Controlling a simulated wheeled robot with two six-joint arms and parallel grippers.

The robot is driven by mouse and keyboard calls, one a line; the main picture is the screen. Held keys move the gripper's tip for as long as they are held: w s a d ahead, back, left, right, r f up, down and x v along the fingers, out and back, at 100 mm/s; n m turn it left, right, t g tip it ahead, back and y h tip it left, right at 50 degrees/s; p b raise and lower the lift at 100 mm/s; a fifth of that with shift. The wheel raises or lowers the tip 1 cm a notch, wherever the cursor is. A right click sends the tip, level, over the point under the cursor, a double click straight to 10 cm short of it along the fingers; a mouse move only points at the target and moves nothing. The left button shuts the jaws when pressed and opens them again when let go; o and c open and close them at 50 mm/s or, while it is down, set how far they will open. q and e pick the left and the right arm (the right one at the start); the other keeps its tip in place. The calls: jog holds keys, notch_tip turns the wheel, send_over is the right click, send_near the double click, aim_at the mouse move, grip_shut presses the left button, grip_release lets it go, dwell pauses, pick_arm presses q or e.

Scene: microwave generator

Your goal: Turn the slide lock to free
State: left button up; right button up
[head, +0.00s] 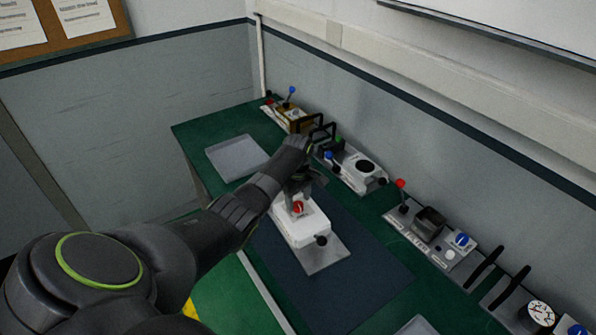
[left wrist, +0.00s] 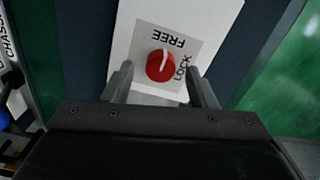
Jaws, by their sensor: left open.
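The slide lock is a round red knob (left wrist: 160,66) with a white pointer mark, on a grey label plate (left wrist: 150,37) printed FREE and LOCK. In the left wrist view the pointer points up toward the word FREE, with LOCK to its right. The knob (head: 298,207) sits on a white box (head: 300,228) in the head view. My left gripper (left wrist: 159,72) is open, with one finger on each side of the knob; I cannot tell whether they touch it. It shows above the knob in the head view (head: 301,186). My right gripper is not in view.
The white box stands on a grey plate (head: 327,258) over a dark blue mat (head: 372,273) on the green table (head: 372,207). A black ball knob (head: 321,240) sticks out at its front. Several lever and button units line the wall side. A grey tray (head: 236,158) lies at far left.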

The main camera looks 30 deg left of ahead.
aim_at(298, 204)
pick_arm(q)
notch_tip(298, 204, up, 16)
dwell(0.3)
jog(key=shift+f, duration=0.1)
dwell(0.4)
